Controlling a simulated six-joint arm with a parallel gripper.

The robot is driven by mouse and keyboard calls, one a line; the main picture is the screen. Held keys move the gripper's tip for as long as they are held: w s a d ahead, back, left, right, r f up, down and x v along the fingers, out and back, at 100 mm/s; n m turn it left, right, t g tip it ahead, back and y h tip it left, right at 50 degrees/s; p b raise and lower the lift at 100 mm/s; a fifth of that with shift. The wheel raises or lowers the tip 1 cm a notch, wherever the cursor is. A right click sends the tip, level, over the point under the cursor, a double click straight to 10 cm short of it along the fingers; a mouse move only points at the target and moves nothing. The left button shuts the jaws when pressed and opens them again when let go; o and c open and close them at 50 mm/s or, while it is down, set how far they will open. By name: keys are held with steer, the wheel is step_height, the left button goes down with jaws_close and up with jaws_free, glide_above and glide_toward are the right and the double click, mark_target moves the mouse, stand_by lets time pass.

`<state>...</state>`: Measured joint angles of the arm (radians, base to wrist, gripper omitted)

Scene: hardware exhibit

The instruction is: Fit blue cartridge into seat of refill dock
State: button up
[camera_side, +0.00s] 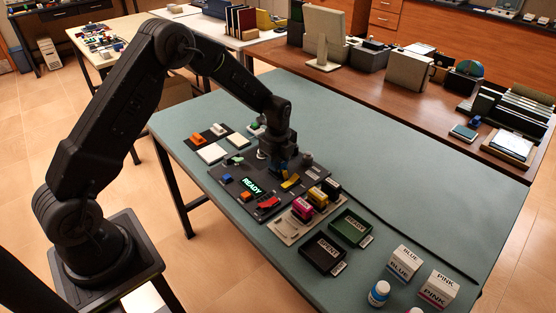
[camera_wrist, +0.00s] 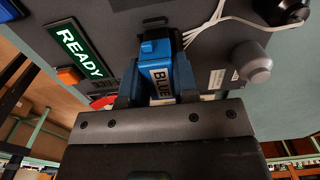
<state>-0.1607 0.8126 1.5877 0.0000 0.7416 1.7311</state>
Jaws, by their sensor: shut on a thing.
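My gripper (camera_wrist: 160,88) is shut on the blue cartridge (camera_wrist: 160,78), one finger on each side, with its "BLUE" label facing the wrist camera. In the side view my gripper (camera_side: 279,165) points down over the dark panel of the refill dock (camera_side: 228,192). There the cartridge is mostly hidden by the gripper. In the wrist view the cartridge's far end is close against the dock face (camera_wrist: 110,14). The seat is hidden behind the cartridge, so I cannot tell how deep it sits.
The dock carries a lit "READY" display (camera_side: 251,186), a red lever (camera_side: 269,203), a yellow part (camera_side: 291,181) and a grey knob (camera_wrist: 251,62). A white cable (camera_wrist: 222,18) runs beside the cartridge. A rack holds a pink cartridge (camera_side: 302,208) and others. Black "SPENT" (camera_side: 323,254) and green (camera_side: 349,229) trays stand nearby.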

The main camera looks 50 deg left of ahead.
steer(key=shift+f, duration=0.2)
steer(key=o, duration=1.3)
steer(key=shift+r, duration=0.15)
steer(key=shift+r, duration=3.65)
